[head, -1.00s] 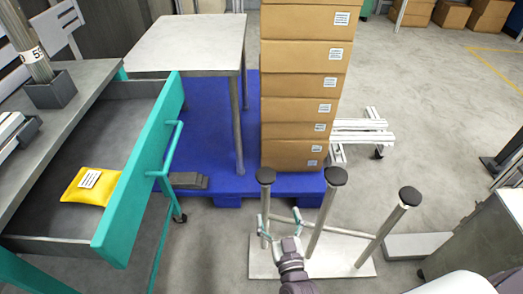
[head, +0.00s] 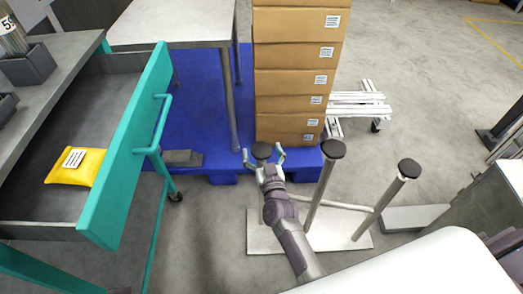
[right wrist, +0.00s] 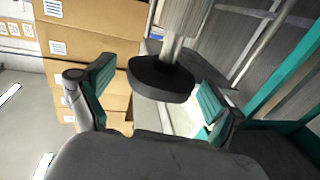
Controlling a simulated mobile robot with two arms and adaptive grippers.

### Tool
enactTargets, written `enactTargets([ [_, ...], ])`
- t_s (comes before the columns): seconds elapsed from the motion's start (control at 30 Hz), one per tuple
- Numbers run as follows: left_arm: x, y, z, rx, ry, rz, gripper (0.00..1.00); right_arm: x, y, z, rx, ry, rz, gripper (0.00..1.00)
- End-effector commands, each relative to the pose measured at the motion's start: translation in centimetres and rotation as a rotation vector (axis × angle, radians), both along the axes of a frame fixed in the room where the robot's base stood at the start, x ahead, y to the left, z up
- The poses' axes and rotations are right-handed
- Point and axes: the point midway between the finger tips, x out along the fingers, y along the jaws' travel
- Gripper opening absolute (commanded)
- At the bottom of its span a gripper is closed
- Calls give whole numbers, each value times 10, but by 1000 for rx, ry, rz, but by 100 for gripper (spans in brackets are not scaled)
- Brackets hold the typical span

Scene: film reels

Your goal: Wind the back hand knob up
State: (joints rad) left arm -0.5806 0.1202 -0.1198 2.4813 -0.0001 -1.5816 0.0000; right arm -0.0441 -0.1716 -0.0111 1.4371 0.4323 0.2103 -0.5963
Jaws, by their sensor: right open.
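I cannot tell for sure which one the task calls the back knob. My right gripper (head: 263,156) is open, with its fingers on either side of the left knob. In the right wrist view this knob (right wrist: 162,80) shows between the spread fingers, with visible gaps on both sides. My left gripper is not in view.
Stacked cardboard boxes (head: 292,85) stand on a blue pallet (head: 195,110) just behind the posts. An open teal-fronted drawer (head: 125,150) holds a yellow packet (head: 75,167) at left. A grey cabinet (head: 480,215) stands at right.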

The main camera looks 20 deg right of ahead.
Motion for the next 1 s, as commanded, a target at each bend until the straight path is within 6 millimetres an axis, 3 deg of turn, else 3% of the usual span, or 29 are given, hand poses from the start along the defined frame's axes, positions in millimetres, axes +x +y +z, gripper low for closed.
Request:
enactTargets([
  [0.4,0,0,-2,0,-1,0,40,8,-1,0,0,0,0,91],
  [0.77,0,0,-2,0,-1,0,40,8,-1,0,0,0,0,31],
  [1.0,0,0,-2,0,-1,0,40,8,-1,0,-3,-1,23,31],
])
